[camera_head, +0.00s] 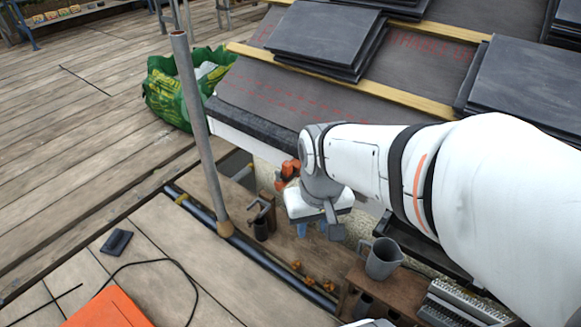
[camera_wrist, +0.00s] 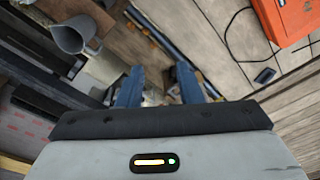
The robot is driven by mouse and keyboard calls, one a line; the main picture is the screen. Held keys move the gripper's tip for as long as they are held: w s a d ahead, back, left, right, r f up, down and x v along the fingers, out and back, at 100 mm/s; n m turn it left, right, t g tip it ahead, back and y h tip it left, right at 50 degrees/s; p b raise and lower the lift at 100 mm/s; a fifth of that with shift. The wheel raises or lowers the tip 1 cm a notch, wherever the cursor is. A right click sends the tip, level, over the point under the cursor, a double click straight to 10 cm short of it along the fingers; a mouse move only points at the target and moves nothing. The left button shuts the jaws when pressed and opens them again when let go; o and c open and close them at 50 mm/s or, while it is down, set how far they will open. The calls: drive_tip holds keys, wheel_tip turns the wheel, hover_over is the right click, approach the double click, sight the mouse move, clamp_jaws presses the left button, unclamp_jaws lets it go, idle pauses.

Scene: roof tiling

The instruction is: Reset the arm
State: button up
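My white arm reaches in from the right in the head view and bends down at the wrist. My gripper (camera_head: 323,230) points downward beside the roof's lower edge, its blue fingertips partly hidden under the wrist. In the wrist view my gripper (camera_wrist: 160,84) has its two blue fingers well apart. Nothing is seen held between them; the wooden deck and small blurred items show far below.
Slate stacks (camera_head: 325,36) rest on the battened roof (camera_head: 270,97). A metal pole (camera_head: 199,130) stands left of my gripper. A grey jug (camera_head: 382,258) stands on a wooden box (camera_head: 362,284) at lower right. A green bag (camera_head: 170,95) and orange case (camera_head: 112,309) lie left.

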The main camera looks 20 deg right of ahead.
drive_tip(key=shift+s+d, duration=0.1)
drive_tip(key=shift+s, duration=0.15)
drive_tip(key=shift+r, duration=0.1)
wheel_tip(320, 180, up, 31)
drive_tip(key=t+p, duration=0.1)
drive_tip(key=p, duration=2.7)
drive_tip(key=shift+s, duration=0.15)
